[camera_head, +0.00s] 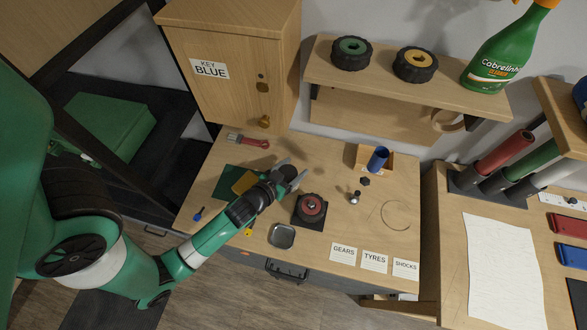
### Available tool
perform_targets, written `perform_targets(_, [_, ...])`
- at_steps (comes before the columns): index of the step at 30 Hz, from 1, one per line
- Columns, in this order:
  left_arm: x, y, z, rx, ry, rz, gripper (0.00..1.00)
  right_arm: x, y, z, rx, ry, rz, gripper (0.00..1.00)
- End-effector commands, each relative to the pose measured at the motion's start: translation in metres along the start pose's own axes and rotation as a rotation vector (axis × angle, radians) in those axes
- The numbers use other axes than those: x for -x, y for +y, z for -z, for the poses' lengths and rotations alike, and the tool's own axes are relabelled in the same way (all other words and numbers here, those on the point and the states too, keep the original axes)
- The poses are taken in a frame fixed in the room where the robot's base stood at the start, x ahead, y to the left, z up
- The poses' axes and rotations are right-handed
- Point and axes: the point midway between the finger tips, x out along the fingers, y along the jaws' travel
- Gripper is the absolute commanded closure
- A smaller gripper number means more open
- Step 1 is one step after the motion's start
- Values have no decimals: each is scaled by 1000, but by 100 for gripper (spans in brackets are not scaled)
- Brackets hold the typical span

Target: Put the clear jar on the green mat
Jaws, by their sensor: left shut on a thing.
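The green mat (223,184) lies on the left part of the wooden workbench, with a yellow-brown block (244,183) on it. My left arm reaches in from the lower left. My left gripper (292,174) is just right of the mat, above the bench, shut on a small dark-looking thing between its fingers. I cannot tell from this view whether that thing is the clear jar; no jar shows plainly elsewhere. My right gripper is not in view.
A red-hubbed wheel (311,208) on a dark pad and a small square dish (282,236) stand near the gripper. A blue cylinder (378,159) stands farther right. A red-handled brush (248,141) lies behind the mat. The cabinet (232,60) rises at the back left.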

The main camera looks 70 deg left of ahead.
Motion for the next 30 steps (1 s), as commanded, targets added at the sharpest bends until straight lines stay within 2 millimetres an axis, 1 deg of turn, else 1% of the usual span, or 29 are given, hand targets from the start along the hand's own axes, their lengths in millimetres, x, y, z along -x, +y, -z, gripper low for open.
perform_targets(1, [-1,0,-2,0,0,0,25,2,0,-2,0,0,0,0])
perform_targets(5, [0,0,-1,0,0,0,2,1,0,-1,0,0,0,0])
perform_targets(6, [0,0,-1,0,0,0,0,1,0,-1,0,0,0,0])
perform_targets(13, [0,0,1,0,0,0,0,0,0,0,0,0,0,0])
perform_targets(15, [3,0,3,0,0,-1,0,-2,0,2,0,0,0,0])
perform_targets(16, [6,0,1,-1,0,-1,0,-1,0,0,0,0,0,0])
perform_targets(20, [30,1,-1,-2,-1,-3,0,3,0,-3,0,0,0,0])
perform_targets(27, [91,2,-4,-5,-3,-7,0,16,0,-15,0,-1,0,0])
perform_targets(30, [107,2,-2,-6,-3,-7,0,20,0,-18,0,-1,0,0])
